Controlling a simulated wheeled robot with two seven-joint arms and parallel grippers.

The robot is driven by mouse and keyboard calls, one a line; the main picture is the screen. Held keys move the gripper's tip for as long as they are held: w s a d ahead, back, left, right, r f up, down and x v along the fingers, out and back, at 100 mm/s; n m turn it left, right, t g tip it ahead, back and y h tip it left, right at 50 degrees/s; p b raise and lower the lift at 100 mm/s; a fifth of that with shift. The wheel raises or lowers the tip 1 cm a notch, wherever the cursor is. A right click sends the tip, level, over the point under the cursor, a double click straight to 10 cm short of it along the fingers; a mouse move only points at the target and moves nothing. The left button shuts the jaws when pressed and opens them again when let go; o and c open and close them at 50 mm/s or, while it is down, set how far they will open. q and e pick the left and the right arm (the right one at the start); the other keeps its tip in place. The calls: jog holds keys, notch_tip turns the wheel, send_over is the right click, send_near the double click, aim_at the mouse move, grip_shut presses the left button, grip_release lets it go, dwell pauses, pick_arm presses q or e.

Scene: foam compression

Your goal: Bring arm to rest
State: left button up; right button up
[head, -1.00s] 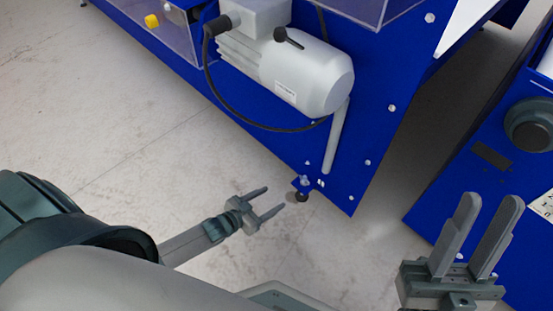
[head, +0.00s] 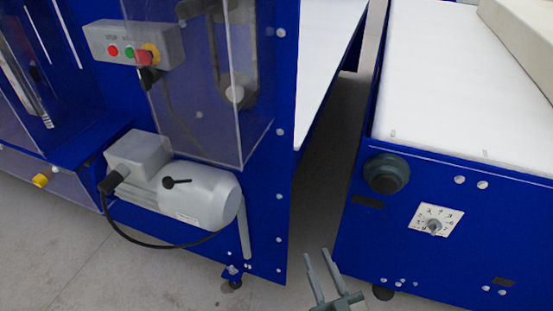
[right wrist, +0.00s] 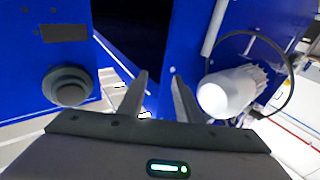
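My right gripper (head: 322,282) shows at the bottom of the head view, in front of the gap between the two blue machines. Its two fingers stand apart with nothing between them. In the right wrist view the fingers of my right gripper (right wrist: 158,98) are also apart and empty, pointing toward the gap. My left gripper is out of the head view now.
The left blue machine (head: 262,225) carries a grey motor (head: 205,198) and a control box (head: 125,45) with red and green buttons. The right blue machine (head: 350,250) has a dark round knob (head: 386,173), a dial (head: 435,220) and a white top (head: 440,95). A narrow gap separates them.

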jog(key=s+d+f+g+h+p, duration=0.1)
jog(key=s+d+f+g+p, duration=0.2)
jog(key=f, duration=0.5)
jog(key=s+d+f+g+h+p, duration=0.1)
jog(key=s+f+g+h+p, duration=0.15)
jog(key=f+g+p, duration=0.4)
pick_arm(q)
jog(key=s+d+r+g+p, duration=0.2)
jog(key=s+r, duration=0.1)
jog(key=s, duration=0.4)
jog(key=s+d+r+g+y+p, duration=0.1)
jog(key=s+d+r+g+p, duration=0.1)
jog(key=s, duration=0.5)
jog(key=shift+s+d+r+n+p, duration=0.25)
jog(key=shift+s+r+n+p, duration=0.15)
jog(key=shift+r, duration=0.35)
pick_arm(e)
jog(key=s+d+f+m+g+h, duration=0.1)
jog(key=s+d+f+g, duration=0.3)
jog(key=s+f, duration=0.7)
jog(key=s, duration=0.3)
jog(key=shift+s+d+f, duration=0.15)
jog(key=shift+d+f, duration=0.2)
jog(key=shift+f, duration=0.05)
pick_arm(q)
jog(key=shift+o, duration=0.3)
